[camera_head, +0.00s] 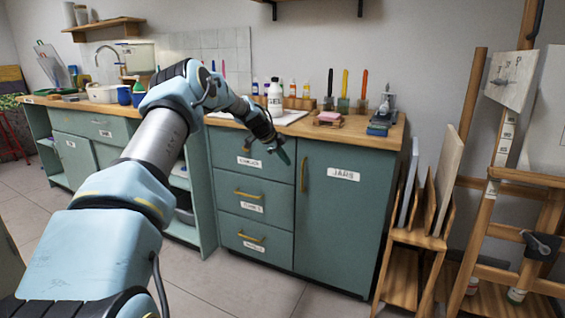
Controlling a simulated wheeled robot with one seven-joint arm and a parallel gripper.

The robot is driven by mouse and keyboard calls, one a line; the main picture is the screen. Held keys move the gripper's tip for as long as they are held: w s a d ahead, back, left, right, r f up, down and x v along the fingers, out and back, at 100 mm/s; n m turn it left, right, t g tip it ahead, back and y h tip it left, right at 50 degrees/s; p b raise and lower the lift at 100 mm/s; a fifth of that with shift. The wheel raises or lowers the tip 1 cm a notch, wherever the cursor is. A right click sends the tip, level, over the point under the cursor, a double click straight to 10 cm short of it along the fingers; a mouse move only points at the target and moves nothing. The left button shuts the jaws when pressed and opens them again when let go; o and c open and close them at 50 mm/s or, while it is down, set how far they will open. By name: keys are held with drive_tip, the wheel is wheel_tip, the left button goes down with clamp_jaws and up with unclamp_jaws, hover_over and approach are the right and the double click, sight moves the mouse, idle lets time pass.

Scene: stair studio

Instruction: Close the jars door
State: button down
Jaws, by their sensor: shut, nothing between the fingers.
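The jars door (345,220) is the teal cabinet door with a white "JARS" label, at the right end of the cabinet. It looks flush or nearly flush with the cabinet front; I cannot tell whether a small gap is left. Its upright brass handle (303,173) is near its left edge. My gripper (284,156) is shut and empty, pointing downward in front of the top drawer, just left of the handle. It looks apart from the handle, though the depth between them is hard to judge.
Drawers (252,205) with brass pulls stand left of the door. The wooden countertop (345,131) above carries bottles and brushes. A wooden rack (420,240) with panels and an easel (490,220) stand at the right. The tiled floor (250,295) before the cabinet is clear.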

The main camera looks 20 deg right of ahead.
drive_tip(key=w+v, duration=0.2)
drive_tip(key=v, duration=0.7)
drive_tip(key=s+a+f+n+g+y, duration=0.1)
drive_tip(key=s+a+f+n+y, duration=0.15)
drive_tip(key=s+a+n, duration=1.2)
drive_tip(key=s+a+f+n+y, duration=0.2)
drive_tip(key=s+a+n+y, duration=0.35)
drive_tip(key=s+a, duration=1.55)
drive_tip(key=s+d+r+p, duration=0.2)
drive_tip(key=r+p, duration=0.4)
drive_tip(key=r, duration=0.1)
drive_tip(key=s+d+r+n+h+p, duration=0.1)
drive_tip(key=s+d+r+p, duration=0.1)
drive_tip(key=r+p, duration=0.5)
drive_tip(key=shift+r+n, duration=0.15)
drive_tip(key=shift+n, duration=0.15)
